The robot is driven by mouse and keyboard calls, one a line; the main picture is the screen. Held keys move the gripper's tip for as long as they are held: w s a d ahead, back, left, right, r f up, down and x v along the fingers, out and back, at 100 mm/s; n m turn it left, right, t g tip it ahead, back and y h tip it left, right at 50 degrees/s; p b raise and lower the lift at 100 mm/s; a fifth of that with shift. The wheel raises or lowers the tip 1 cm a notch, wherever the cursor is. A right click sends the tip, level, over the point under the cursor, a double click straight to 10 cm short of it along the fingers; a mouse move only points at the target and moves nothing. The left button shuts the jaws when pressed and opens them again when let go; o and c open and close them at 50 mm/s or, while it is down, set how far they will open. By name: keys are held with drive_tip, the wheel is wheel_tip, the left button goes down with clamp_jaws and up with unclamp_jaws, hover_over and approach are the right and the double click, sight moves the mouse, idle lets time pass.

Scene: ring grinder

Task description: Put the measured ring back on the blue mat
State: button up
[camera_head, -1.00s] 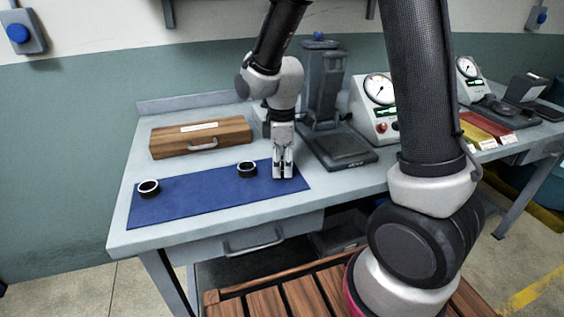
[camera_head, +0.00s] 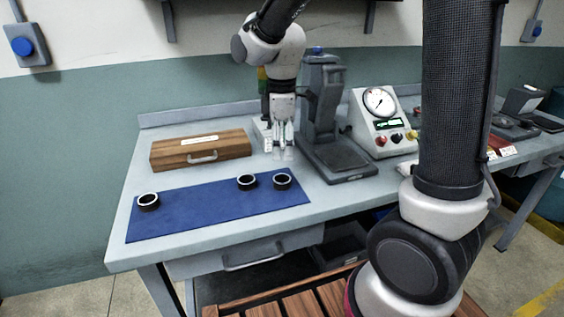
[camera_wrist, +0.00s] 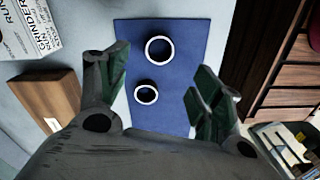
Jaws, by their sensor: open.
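The blue mat (camera_head: 210,213) lies on the workbench and carries three dark rings with pale rims. One ring (camera_head: 148,202) is at its left end. A second ring (camera_head: 247,182) and a third ring (camera_head: 282,181) sit side by side toward its right end, apart from each other. My gripper (camera_head: 282,148) is open and empty, raised above the bench behind the rightmost ring. In the wrist view the open fingers (camera_wrist: 160,85) frame the mat (camera_wrist: 185,40), with one ring (camera_wrist: 146,94) nearer and another ring (camera_wrist: 159,50) farther off, both untouched.
A wooden case (camera_head: 200,149) lies behind the mat. A dark gauge stand (camera_head: 322,115) rises just right of my gripper, with a white dial gauge box (camera_head: 382,122) beyond it. Bare bench top (camera_head: 120,240) surrounds the mat. A printed box (camera_wrist: 28,30) shows in the wrist view.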

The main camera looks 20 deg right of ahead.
drive_tip(key=s+d+r+m+t, duration=0.2)
drive_tip(key=s+d+r+m, duration=0.5)
drive_tip(key=s+d+r, duration=0.15)
drive_tip(key=s+d+r+m+t, duration=0.1)
drive_tip(key=s+d+m+t, duration=0.1)
drive_tip(key=s+d+m, duration=0.4)
drive_tip(key=s+m, duration=0.1)
drive_tip(key=s, duration=0.3)
drive_tip(key=shift+s+d+r+m, duration=0.2)
drive_tip(key=shift+s+r+m, duration=0.05)
drive_tip(key=shift+r+m, duration=0.1)
